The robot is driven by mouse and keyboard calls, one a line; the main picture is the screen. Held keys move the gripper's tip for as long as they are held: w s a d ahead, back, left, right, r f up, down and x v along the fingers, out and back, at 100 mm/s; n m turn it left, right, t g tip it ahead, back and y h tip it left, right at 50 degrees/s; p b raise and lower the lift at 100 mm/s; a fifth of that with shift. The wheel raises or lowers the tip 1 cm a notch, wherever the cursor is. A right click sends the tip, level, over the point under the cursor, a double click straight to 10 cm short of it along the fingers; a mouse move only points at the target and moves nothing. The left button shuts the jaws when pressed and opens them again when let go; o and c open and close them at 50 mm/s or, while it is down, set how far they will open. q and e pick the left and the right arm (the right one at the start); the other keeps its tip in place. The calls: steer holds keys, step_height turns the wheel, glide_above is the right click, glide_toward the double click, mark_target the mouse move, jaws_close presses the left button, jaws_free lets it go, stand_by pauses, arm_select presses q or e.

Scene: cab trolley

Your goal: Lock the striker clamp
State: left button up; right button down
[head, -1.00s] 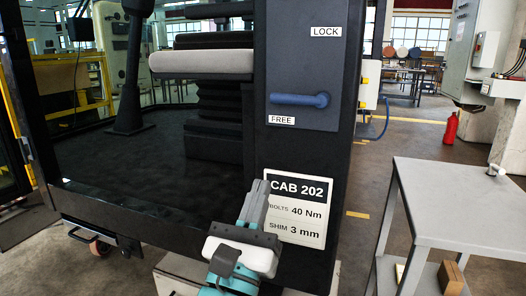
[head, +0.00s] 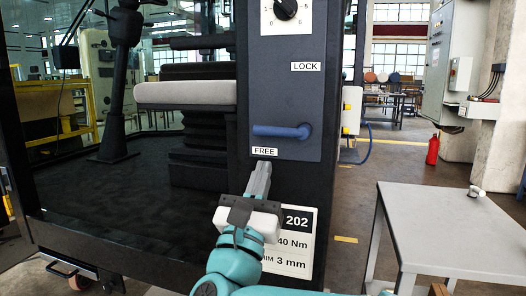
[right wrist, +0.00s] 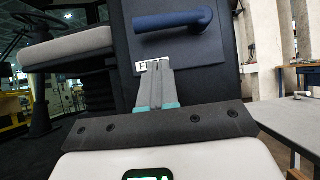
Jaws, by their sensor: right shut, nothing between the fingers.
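The striker clamp's blue lever (head: 282,132) lies level on a dark panel (head: 285,95) on the cab post, by the FREE label (head: 264,151). The LOCK label (head: 305,66) is higher on the panel. My right gripper (head: 263,166) is shut and empty, its tips just below the lever and over the FREE label's lower edge in the picture. In the right wrist view the lever (right wrist: 173,21) is above the shut fingers (right wrist: 156,70), with a visible gap, and the fingers partly cover the FREE label (right wrist: 143,66). My left gripper is not in view.
A black knob (head: 285,8) on a white dial sits above the panel. A grey seat cushion (head: 185,95) is left of the post. The CAB 202 sign (head: 296,262) is below, partly hidden by my arm. A grey table (head: 440,225) stands at right.

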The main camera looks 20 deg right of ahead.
mark_target(281, 131)
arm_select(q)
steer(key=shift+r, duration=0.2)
arm_select(e)
steer(key=shift+w+d+r, duration=0.1)
steer(key=shift+w+r, duration=0.05)
steer(key=shift+r, duration=0.85)
steer(key=shift+w+d+r, duration=0.1)
steer(key=shift+w+r, duration=0.05)
steer(key=shift+r, duration=0.85)
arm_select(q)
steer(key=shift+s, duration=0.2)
arm_select(e)
steer(key=shift+w, duration=0.1)
